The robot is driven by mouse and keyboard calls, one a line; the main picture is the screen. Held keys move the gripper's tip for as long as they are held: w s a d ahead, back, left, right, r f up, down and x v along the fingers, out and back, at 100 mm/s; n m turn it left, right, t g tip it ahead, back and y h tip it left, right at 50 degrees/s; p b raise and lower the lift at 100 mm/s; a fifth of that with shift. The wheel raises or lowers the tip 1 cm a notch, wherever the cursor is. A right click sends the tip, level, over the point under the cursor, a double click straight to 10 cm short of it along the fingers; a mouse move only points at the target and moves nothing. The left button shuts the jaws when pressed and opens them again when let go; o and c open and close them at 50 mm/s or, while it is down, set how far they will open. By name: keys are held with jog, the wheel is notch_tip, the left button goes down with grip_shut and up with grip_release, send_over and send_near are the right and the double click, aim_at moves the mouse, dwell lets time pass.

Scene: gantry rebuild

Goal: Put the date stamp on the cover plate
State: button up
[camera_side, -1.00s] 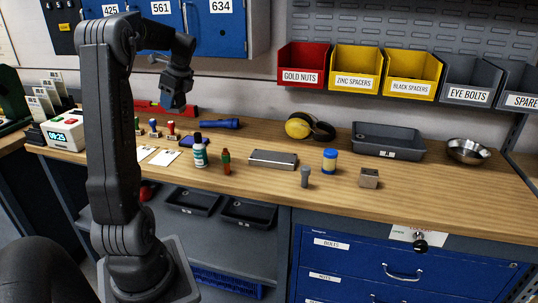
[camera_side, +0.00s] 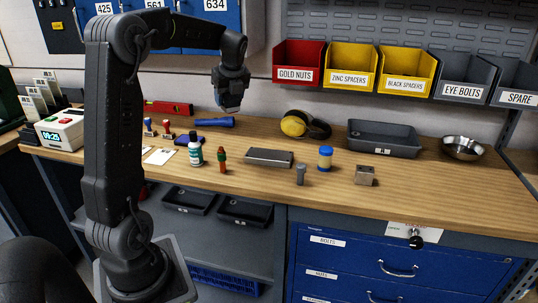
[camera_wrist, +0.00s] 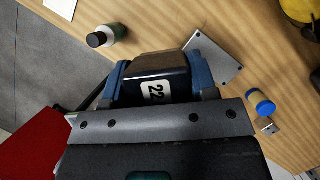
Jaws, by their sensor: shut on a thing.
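My gripper (camera_side: 230,104) is high over the bench, left of and above the cover plate, clear of the surface. In the wrist view its two blue fingers (camera_wrist: 160,78) are shut on the date stamp (camera_wrist: 153,66), a dark block with a white "22" label. In the side view the stamp is hard to tell apart from the gripper. The cover plate (camera_side: 268,156) is a flat grey metal slab lying on the bench. It also shows in the wrist view (camera_wrist: 217,60), with corner holes, beyond the right finger. The stamp hides part of that view.
Earmuffs (camera_side: 305,126) lie behind. The plate's top is clear.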

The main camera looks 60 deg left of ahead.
jog(key=f, duration=0.4)
jog(key=shift+w+d+f, duration=0.1)
jog(key=shift+w+f, duration=0.05)
jog(key=shift+w, duration=0.05)
send_near(265, 150)
jog(key=shift+a+f, duration=0.2)
jog(key=shift+a, duration=0.25)
jog(key=shift+a+f, duration=0.2)
jog(key=shift+a, duration=0.2)
jog(key=shift+f, duration=2)
jog(key=shift+f, duration=0.2)
jog(key=o, duration=1)
jog(key=shift+c, duration=0.2)
jog(key=shift+r, duration=0.1)
